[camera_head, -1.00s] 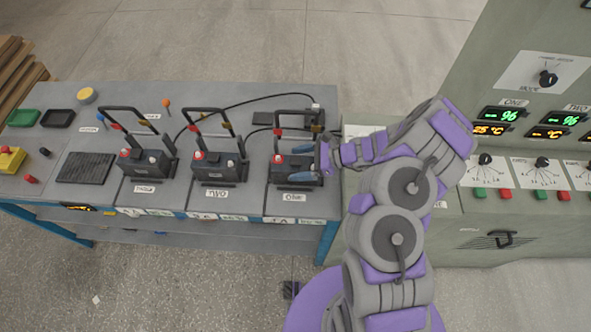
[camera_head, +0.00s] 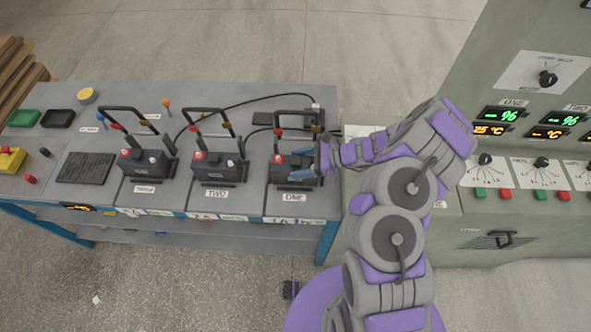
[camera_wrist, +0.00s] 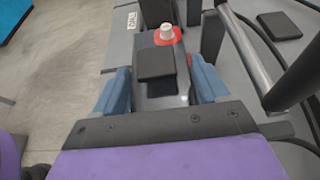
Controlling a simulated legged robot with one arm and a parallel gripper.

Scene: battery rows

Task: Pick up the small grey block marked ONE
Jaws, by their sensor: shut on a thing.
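The small dark grey block above the ONE label (camera_head: 293,197) sits in the rightmost of three bays on the grey bench; its body (camera_head: 284,171) has a red-based terminal at its upper left. My gripper (camera_head: 308,162) reaches in from the right, with blue fingers at the block. In the wrist view the block (camera_wrist: 157,62) lies between my two blue fingers, and my gripper (camera_wrist: 160,92) is shut on it. A white cap on a red base shows at the block's far end. The block still appears to rest in its bay.
A black handle frame (camera_head: 292,113) stands over the block's bay. The TWO block (camera_head: 214,170) and the leftmost block (camera_head: 145,163) stand to the left. A black cable (camera_head: 255,98) runs behind. A green cabinet (camera_head: 500,225) stands at the right.

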